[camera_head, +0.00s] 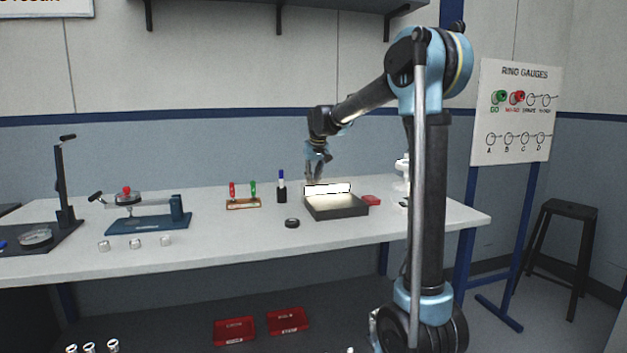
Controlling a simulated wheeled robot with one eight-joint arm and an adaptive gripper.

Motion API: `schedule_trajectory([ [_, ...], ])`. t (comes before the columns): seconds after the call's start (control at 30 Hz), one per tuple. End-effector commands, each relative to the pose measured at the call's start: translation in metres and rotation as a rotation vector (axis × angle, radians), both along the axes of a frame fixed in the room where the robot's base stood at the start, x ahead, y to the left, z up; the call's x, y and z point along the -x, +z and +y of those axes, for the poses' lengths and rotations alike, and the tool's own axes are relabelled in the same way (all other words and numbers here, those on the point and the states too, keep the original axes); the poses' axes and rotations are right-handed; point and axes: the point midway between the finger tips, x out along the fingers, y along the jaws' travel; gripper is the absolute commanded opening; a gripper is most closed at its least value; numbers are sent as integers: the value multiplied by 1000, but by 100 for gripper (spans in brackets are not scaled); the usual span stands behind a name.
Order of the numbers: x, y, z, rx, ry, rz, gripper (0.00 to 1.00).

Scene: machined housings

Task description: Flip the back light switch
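A dark, shallow box (337,210) stands on the white bench, right of the middle. A bright white strip (328,188) shows along its back, and its inside looks softly lit; this looks like the back light. I cannot make out a switch on it at this size. My gripper (316,180) points down at the back left of the box, close to the bright strip. Its fingertips are small and partly merge with the strip, so I cannot tell whether they touch anything or are open or shut.
A red block (371,200) and a white device (402,172) stand right of the box. A black disc (292,223), a marker (282,187) and a gauge rack (243,203) are left of it. A blue-based fixture (148,222) stands farther left. The bench front is mostly clear.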

Motion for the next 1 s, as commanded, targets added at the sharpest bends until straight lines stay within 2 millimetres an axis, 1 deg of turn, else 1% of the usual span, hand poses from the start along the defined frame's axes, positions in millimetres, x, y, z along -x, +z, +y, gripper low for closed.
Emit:
schedule_trajectory([
  [0.27, -2, 1, 0, 8, 0, 22, 0],
  [0.8, -12, 5, 3, 107, -1, 320, 0],
  [1.0, -14, 6, 4, 131, -1, 393, 0],
])
